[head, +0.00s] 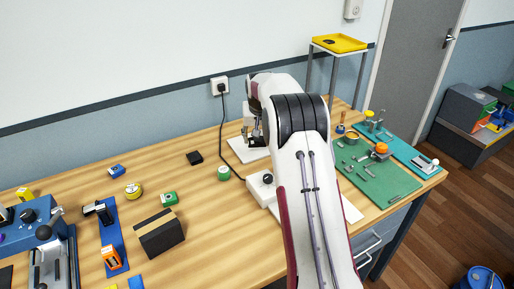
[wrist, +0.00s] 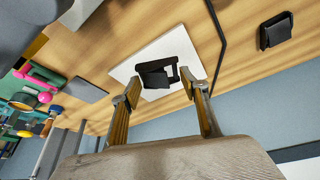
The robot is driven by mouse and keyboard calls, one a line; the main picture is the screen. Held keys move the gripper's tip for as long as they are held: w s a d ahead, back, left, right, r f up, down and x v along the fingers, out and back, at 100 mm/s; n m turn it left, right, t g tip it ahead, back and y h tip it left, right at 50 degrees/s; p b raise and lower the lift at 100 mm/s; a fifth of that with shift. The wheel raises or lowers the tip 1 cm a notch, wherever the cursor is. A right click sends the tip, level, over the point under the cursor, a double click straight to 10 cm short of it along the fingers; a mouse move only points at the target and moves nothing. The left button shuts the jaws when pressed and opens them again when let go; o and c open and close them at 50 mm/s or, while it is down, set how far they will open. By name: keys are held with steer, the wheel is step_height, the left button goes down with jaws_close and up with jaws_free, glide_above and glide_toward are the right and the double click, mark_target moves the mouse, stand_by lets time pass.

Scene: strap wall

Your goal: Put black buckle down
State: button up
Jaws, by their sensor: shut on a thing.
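A black buckle (wrist: 156,76), an open frame with a flat part, is between the fingertips of my gripper (wrist: 161,82) in the wrist view. The fingers stand apart by the buckle's width and are shut on it. Behind the buckle lies a white sheet (wrist: 183,45); I cannot tell whether the buckle touches it. In the head view my gripper (head: 255,136) is low over the far part of the table, above the white sheet (head: 240,154), and my arm hides part of the area. The buckle is too small to make out there.
Another black item (head: 194,158) lies on the wooden table (head: 215,225), left of the sheet. A green-white round tin (head: 224,173) and a black cable (head: 224,130) are near. A green mat (head: 385,188) with tools lies right. Table between tin and dark box (head: 160,233) is mostly clear.

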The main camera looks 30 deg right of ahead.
mark_target(257, 146)
steer(key=shift+f, duration=0.1)
steer(key=shift+f, duration=2.4)
steer(key=shift+f, duration=0.15)
steer(key=o, duration=1.2)
steer(key=shift+c, duration=0.2)
steer(key=v, duration=1.2)
steer(key=shift+r, duration=0.2)
